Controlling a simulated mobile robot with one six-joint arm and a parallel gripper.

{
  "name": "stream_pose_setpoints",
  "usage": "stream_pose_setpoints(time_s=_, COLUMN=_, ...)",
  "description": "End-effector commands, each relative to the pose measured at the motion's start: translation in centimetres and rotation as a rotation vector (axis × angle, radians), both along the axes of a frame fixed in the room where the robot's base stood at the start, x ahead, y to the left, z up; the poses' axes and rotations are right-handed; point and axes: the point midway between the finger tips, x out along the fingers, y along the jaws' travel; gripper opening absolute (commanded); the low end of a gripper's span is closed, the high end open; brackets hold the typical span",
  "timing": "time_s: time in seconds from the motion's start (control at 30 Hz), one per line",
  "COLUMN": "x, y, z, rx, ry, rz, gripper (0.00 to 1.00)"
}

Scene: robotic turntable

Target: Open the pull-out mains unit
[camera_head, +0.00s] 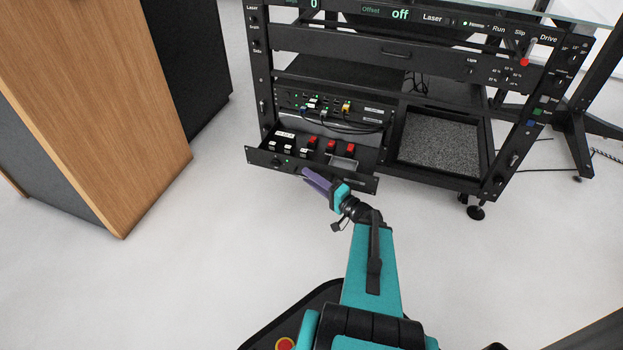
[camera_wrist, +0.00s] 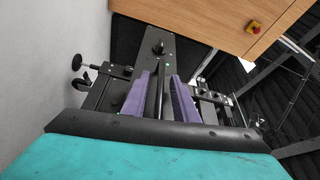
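The pull-out mains unit (camera_head: 262,157) is a black drawer low on the left of the rack. In the head view it stands out from the rack, with red and white sockets showing inside. My gripper (camera_head: 307,174) has purple fingers and is at the middle of its front panel. In the wrist view the panel (camera_wrist: 178,52) runs up the picture, with a dark handle bar (camera_wrist: 158,92) between the fingers of my gripper (camera_wrist: 161,76). The fingers are apart, with gaps seen beside the bar. Whether either finger touches it is hard to tell.
A wooden cabinet (camera_head: 100,90) stands at the left, with pale floor between it and the rack (camera_head: 400,50). A tray with a grey speckled floor (camera_head: 440,140) is right of the drawer. The floor in front of the drawer is clear apart from my arm.

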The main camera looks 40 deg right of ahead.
Motion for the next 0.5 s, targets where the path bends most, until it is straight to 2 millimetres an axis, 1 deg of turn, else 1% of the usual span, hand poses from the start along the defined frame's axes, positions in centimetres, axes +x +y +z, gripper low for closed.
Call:
stream_pose_setpoints(time_s=0.17, x=-0.3, y=-0.1, z=0.0, rx=0.0, ry=0.0, rz=0.0, gripper=0.26)
stream_pose_setpoints(time_s=0.27, x=-0.8, y=-0.2, z=0.0, rx=0.0, ry=0.001, rz=-0.001, gripper=0.26)
stream_pose_setpoints(time_s=0.5, x=-3.1, y=-0.6, z=0.0, rx=0.001, ry=0.001, rz=-0.003, gripper=0.26)
